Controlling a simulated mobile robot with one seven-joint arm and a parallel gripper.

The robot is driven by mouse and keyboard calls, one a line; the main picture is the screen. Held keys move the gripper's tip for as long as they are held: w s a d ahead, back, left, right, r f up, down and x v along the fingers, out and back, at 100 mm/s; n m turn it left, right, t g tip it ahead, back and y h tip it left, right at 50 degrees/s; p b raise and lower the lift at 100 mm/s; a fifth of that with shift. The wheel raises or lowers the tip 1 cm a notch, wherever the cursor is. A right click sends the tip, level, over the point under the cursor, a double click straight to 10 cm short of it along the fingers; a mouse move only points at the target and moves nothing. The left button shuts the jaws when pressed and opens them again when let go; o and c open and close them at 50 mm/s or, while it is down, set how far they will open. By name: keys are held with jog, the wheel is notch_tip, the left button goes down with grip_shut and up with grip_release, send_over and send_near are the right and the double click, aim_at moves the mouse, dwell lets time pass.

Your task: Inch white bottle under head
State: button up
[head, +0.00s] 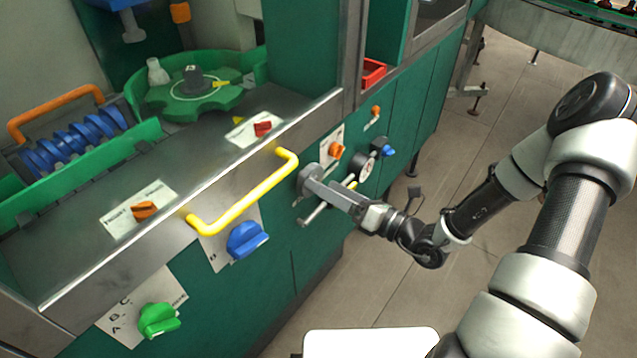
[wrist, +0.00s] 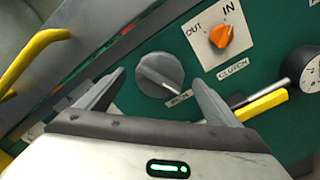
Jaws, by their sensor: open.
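A white bottle (head: 157,72) stands upright at the left back of the green star wheel (head: 195,95) on the machine deck. A blue head with a grey nozzle (head: 131,25) hangs above and to the left of the bottle. My gripper (head: 311,195) is at the front panel, well below and right of the bottle. In the wrist view my gripper (wrist: 155,95) is open, with its fingers on either side of a round grey knob (wrist: 160,75). I cannot tell if the fingers touch it.
A yellow handle (head: 243,195) sticks out left of my gripper. An orange clutch switch (wrist: 222,36) marked IN and OUT is right of the grey knob. A blue knob (head: 247,239) and a green knob (head: 158,320) are lower left.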

jog(key=shift+x, duration=1.7)
jog(key=c, duration=1)
jog(key=shift+s+f, duration=0.15)
jog(key=shift+f, duration=0.05)
jog(key=o, duration=1)
jog(key=shift+r, duration=0.1)
